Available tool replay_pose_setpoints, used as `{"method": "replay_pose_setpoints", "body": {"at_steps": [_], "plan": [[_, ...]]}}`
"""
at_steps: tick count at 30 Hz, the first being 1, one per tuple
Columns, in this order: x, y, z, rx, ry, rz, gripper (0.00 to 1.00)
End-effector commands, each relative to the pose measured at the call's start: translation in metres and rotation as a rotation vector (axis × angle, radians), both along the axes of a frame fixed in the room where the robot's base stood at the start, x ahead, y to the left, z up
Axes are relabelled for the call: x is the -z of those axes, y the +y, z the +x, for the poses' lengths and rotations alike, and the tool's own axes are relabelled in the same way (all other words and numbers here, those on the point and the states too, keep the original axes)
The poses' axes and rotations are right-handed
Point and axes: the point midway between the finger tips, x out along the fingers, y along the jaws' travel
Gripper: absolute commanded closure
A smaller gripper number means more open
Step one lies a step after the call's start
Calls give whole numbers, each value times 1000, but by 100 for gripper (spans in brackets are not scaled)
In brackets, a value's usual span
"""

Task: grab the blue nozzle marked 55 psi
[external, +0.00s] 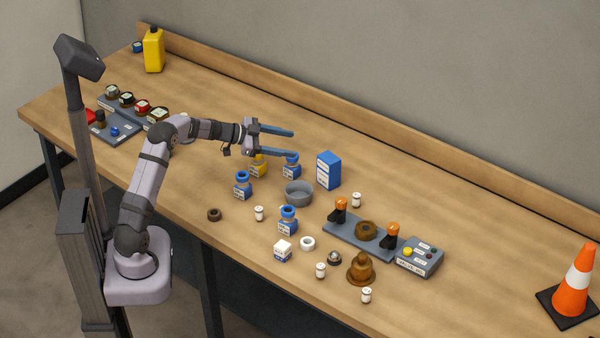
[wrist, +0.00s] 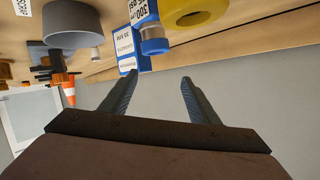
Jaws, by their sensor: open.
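Three blue-collared nozzles with white and blue labelled bases stand on the bench in the external view. One blue nozzle (external: 243,186) is at the left, one (external: 292,166) is just below my gripper's fingers in the picture, and one (external: 288,220) is nearer the front edge. Their markings are too small to read there. A yellow nozzle (external: 258,165) stands between the first two. My gripper (external: 295,142) is open, empty and above the bench. In the wrist view its fingers (wrist: 160,77) point towards a blue-ringed nozzle (wrist: 154,38) with an upside-down, partly cut-off label.
A grey bowl (external: 298,194) and a blue gasket box (external: 329,170) stand close to the right. A grey fixture with orange-topped clamps (external: 365,238) lies further right. Several small white pots and rings are scattered in front. The right end has clear bench and an orange cone (external: 575,282).

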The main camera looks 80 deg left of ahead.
Motion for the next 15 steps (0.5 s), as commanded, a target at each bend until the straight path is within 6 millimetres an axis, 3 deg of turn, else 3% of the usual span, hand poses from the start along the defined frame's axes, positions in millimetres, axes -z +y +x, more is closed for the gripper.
{"method": "replay_pose_setpoints", "body": {"at_steps": [1,6,11,15], "plan": [[8,6,-23,-20,8,-83,44],[30,3,-58,-40,1,-253,44],[36,1,-67,-43,-3,-298,44],[37,1,-62,-42,-3,-295,44]]}}
